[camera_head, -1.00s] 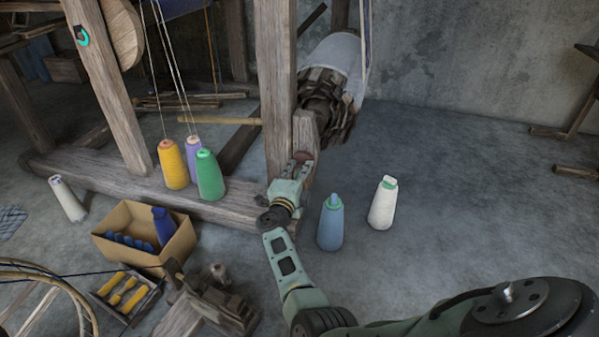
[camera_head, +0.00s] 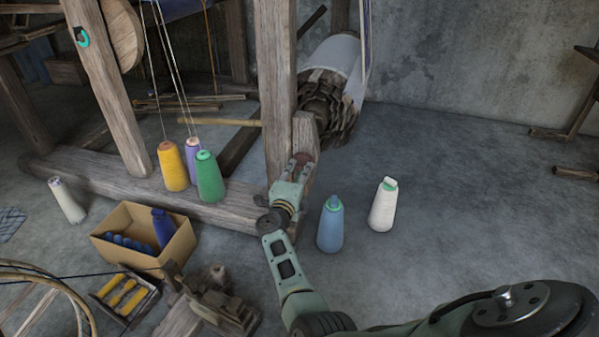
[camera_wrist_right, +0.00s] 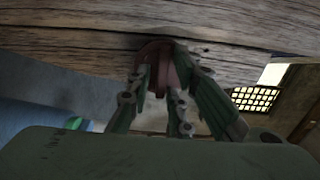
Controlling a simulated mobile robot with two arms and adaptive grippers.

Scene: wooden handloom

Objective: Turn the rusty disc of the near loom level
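The rusty disc (camera_head: 302,157) is small and reddish-brown, on the low wooden post of the near loom (camera_head: 280,90). In the right wrist view the disc (camera_wrist_right: 158,52) stands out from the grey beam, between my fingers. My right gripper (camera_head: 299,169) is at the disc, with its fingers closed against both sides of it; it also shows in the right wrist view (camera_wrist_right: 165,85). The fingers hide part of the disc, and its exact tilt is hard to read. My left gripper is not in view.
Blue (camera_head: 330,225) and white (camera_head: 382,205) thread cones stand right of my right arm. Yellow, purple and green cones (camera_head: 209,177) stand by the loom's base beam. A cardboard box (camera_head: 120,262) is at lower left.

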